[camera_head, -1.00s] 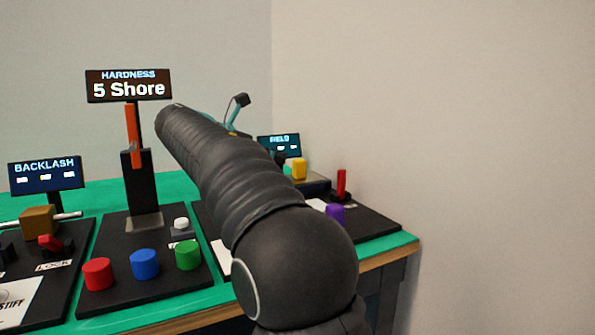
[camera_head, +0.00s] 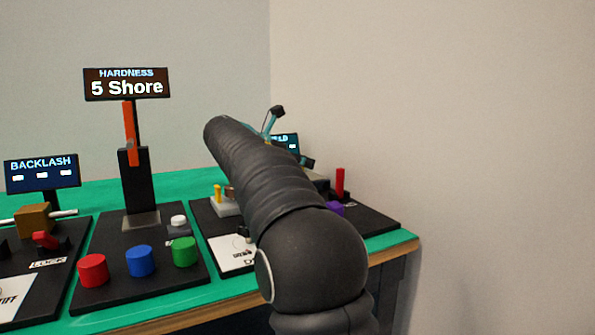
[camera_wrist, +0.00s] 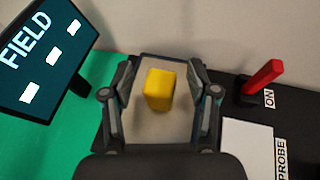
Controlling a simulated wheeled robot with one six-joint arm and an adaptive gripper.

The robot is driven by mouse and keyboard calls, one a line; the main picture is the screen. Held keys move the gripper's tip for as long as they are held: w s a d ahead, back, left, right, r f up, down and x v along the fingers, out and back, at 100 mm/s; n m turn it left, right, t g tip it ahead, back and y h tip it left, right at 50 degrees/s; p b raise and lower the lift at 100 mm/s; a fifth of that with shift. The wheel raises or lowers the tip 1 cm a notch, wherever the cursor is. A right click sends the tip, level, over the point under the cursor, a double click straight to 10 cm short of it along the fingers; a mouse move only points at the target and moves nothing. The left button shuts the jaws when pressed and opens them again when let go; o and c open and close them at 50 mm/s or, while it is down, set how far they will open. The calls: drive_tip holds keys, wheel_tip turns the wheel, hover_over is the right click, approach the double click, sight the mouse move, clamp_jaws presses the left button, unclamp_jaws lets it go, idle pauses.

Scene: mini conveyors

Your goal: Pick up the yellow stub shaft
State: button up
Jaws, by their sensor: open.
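The yellow stub shaft (camera_wrist: 160,89) shows in the wrist view as a short, block-like yellow piece on a grey plate (camera_wrist: 185,128). My gripper (camera_wrist: 160,95) is open, with one finger to the left of the yellow piece and one to the right. Gaps show on both sides, so neither finger appears to touch it. I cannot tell how far above the plate the fingertips are. In the head view my arm hides this piece.
The FIELD screen (camera_wrist: 45,55) stands left of the gripper. A red lever (camera_wrist: 263,76) marked ON stands to the right, above a white PROBE label (camera_wrist: 247,148).

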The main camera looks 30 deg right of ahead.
clamp_jaws()
drive_tip(key=shift+r, duration=0.1)
